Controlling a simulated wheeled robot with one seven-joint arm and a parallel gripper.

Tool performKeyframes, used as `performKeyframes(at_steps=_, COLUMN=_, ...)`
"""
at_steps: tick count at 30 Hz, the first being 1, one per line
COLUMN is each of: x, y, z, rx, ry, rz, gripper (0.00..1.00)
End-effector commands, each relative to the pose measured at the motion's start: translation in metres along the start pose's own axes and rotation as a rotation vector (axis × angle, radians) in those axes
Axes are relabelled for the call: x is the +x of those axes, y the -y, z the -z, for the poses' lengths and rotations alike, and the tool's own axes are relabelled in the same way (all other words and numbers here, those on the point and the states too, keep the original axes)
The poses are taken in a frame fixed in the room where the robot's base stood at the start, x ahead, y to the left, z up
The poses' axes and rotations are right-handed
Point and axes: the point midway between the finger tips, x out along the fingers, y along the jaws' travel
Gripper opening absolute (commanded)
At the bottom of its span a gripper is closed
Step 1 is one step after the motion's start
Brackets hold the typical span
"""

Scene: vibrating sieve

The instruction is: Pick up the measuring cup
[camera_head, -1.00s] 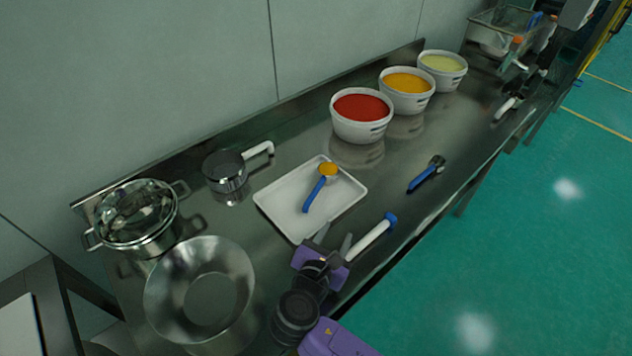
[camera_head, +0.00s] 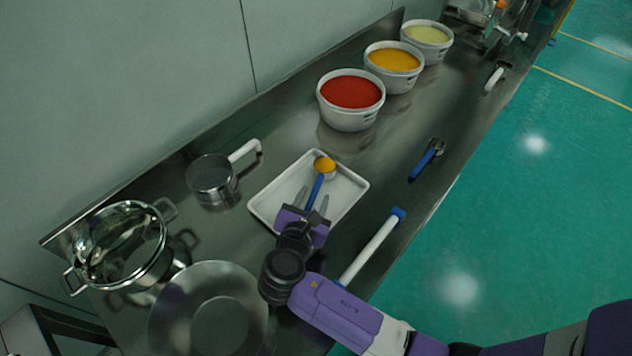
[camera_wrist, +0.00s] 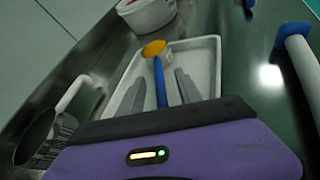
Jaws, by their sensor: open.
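The measuring cup (camera_head: 325,167) has a blue handle and holds orange powder. It rests in a white rectangular tray (camera_head: 348,196) on the steel table. My gripper (camera_head: 313,201) is open over the near part of the tray, with its two grey fingers either side of the blue handle in the picture. In the wrist view, the cup (camera_wrist: 154,49) lies ahead of my gripper (camera_wrist: 160,88), and its handle runs back between the spread fingers. I cannot tell the height of the fingers above the handle.
Tubs of red (camera_head: 351,105), orange (camera_head: 394,66) and pale (camera_head: 427,40) contents stand behind. A saucepan (camera_head: 212,181), a pot (camera_head: 122,252) and a metal bowl (camera_head: 180,310) are left. A blue-handled scoop (camera_head: 427,160) and a white rod (camera_head: 372,248) lie right of the tray.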

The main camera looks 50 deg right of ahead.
Motion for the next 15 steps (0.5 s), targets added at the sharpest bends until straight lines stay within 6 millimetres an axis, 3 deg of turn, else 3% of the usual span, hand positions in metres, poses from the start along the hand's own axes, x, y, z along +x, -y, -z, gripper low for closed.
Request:
performKeyframes(at_steps=9, x=0.041, y=-0.003, z=0.006, rx=0.001, ry=0.0, rz=0.003, gripper=0.42)
performKeyframes(at_steps=15, x=0.051, y=-0.004, z=0.007, rx=0.0, ry=0.0, rz=0.0, gripper=0.42)
